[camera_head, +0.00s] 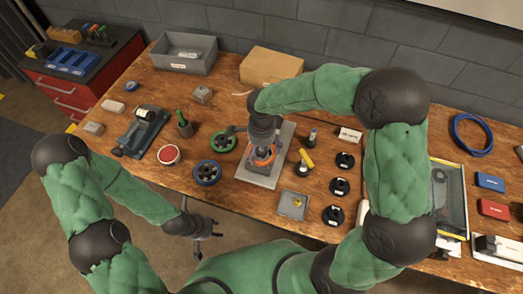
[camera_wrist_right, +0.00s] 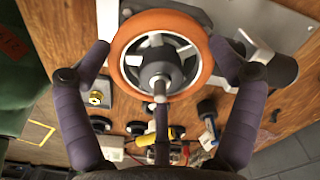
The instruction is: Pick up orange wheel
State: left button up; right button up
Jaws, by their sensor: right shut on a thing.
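The orange wheel (camera_head: 263,161) is at the grey fixture plate (camera_head: 262,183) on the wooden workbench. In the right wrist view the orange wheel (camera_wrist_right: 126,82) has an orange rim, light spokes and a dark hub with a rod through it. My right gripper (camera_wrist_right: 160,58) is shut on the wheel, with one finger at each side of the rim. In the head view my right arm comes from above and hides part of the wheel. I cannot tell whether the wheel is lifted off the fixture. My left gripper (camera_head: 210,236) is open and empty, in front of the bench edge.
A green wheel (camera_head: 222,140) and a blue wheel (camera_head: 207,173) lie left of the fixture. Several black discs (camera_head: 339,186) and a small tray (camera_head: 292,206) lie to its right. A grey bin (camera_head: 184,52) and a cardboard box (camera_head: 270,65) stand at the back.

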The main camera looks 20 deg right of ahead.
notch_tip(320, 180, up, 10)
jog(key=p, duration=0.3)
dwell(0.3)
